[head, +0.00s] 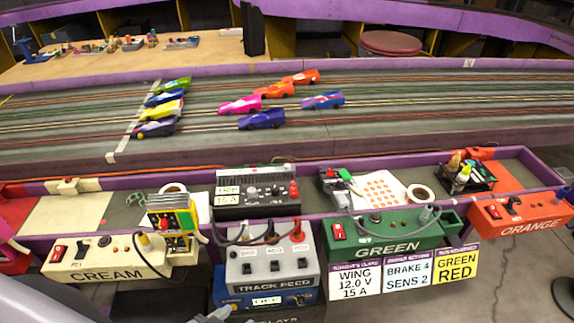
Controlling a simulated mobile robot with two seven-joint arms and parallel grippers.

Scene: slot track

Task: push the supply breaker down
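The power supply (257,190) is a dark box with a vented top, knobs, red terminals and a white label on its front. It stands at the middle of the near ledge. In front of it is the grey TRACK FEED box (272,268) with three dark switches on its face. A blue unit (235,298) with a small display sits below. Which switch is the supply breaker I cannot tell for sure. My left gripper (213,316) shows only as a grey tip at the bottom edge, below the boxes and apart from the switches. My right gripper is not in view.
A cream control box (105,262) with a yellow handset stands left, and a green one (385,236) and an orange one (522,215) stand right. Setting cards (405,276) hang below the green box. Several slot cars (262,119) are on the track behind.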

